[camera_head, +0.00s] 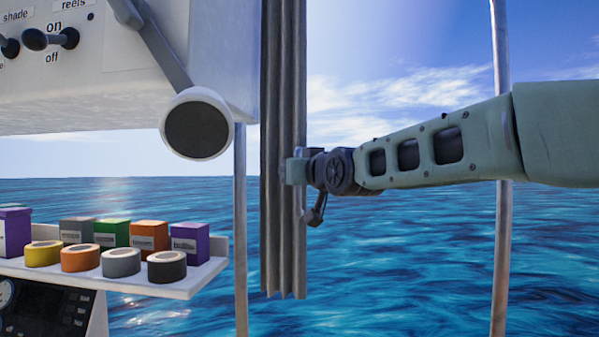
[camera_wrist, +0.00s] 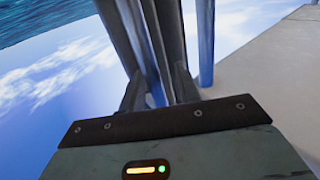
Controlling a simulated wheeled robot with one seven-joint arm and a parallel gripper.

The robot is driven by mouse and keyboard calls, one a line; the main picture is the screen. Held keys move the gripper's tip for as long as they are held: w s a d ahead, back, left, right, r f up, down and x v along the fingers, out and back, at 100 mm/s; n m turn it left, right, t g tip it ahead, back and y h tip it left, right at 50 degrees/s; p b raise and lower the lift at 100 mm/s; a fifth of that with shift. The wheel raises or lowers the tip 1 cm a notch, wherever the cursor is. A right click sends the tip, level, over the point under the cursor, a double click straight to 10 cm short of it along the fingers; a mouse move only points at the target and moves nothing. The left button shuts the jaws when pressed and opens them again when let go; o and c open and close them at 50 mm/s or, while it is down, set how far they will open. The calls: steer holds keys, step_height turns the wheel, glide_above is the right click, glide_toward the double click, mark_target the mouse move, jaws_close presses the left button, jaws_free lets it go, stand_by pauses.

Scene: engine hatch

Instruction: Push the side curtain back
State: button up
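The side curtain (camera_head: 284,120) is a grey, pleated strip hanging upright, bunched narrow, left of the middle in the head view. It also shows in the wrist view (camera_wrist: 150,35), running down between my fingers. My gripper (camera_head: 297,171) is at the curtain's right side, a little below its mid-height, reaching in from the right. In the wrist view my gripper's dark fingers (camera_wrist: 160,92) stand on both sides of the curtain's folds and appear closed on them. The fingertips are partly hidden by the fabric.
A white overhead panel (camera_head: 130,90) with switches and a round lamp (camera_head: 197,124) is left of the curtain. A shelf (camera_head: 190,285) holds boxes and tape rolls. Thin poles stand left (camera_head: 240,240) and right (camera_head: 501,60). Open sea and sky lie beyond.

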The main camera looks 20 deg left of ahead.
steer(key=b+v, duration=0.7)
steer(key=v, duration=1)
steer(key=shift+d, duration=0.2)
steer(key=shift+s+r, duration=0.1)
steer(key=s+d+f+g+h, duration=0.2)
steer(key=s+d+f, duration=0.1)
steer(key=f, duration=0.6)
steer(key=s+d+f+g+h, duration=0.3)
steer(key=f, duration=0.6)
steer(key=s+d+f+g+h, duration=0.2)
steer(key=s+d+f, duration=0.15)
steer(key=f, duration=0.55)
steer(key=s+d+f+m+g+h, duration=0.1)
steer(key=s+d+f+g+h, duration=0.4)
steer(key=s+d+f, duration=1)
steer(key=shift+s+f+g, duration=0.15)
steer(key=shift+s+g, duration=0.25)
steer(key=shift+s, duration=0.65)
